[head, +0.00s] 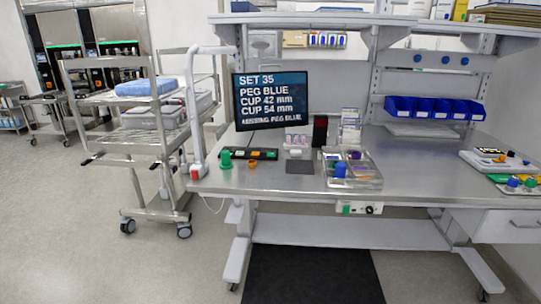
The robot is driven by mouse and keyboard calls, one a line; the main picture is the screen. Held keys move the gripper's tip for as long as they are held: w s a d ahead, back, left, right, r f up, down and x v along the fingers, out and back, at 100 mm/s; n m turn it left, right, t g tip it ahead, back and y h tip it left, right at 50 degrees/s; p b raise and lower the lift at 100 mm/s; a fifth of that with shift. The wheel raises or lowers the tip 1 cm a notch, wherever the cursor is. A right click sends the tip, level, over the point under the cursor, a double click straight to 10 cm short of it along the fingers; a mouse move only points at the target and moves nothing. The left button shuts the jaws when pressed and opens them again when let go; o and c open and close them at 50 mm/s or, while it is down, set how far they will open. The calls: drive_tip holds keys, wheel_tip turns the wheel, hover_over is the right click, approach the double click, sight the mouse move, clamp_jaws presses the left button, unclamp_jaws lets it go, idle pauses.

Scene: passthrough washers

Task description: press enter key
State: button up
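A low black key strip (262,153) with small coloured keys lies on the steel workbench (430,160), in front of the monitor. The keys are too small to read, so I cannot tell which one is the enter key. The dark monitor (272,100) shows white text: SET 35, PEG BLUE, CUP 42 mm, CUP 54 mm, and a last line that seems to read MISSING PEG BLUE. My gripper is not in the head view.
A green peg (225,160) stands left of the strip, with a small orange ring nearby. A clear divided tray (350,181) with coloured parts sits right of a dark pad (299,167). A white bent post (192,110) rises at the bench's left end, beside a steel cart (140,135).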

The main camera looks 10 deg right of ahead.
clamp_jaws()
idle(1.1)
